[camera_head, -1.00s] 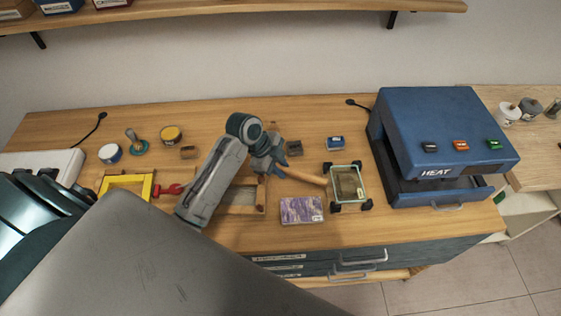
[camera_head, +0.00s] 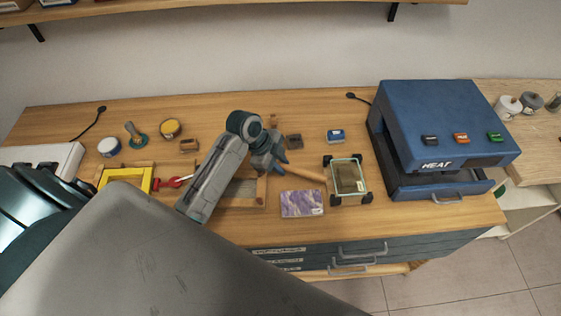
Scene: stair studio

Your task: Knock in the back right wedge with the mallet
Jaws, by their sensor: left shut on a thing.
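My left gripper (camera_head: 275,160) is over the middle of the bench, shut on the mallet's wooden handle (camera_head: 306,175). The handle slants to the right and slightly down in the picture, towards a small glass-topped stand. I cannot make out the mallet's head. The back right wedge cannot be told apart near the gripper. My right gripper is not in view.
The glass-topped stand (camera_head: 348,177) with dark corner feet and a purple box (camera_head: 302,204) are close to the handle. A blue heat press (camera_head: 440,130) stands at the right. A yellow frame (camera_head: 126,179), small tubs and blocks lie at the left and back.

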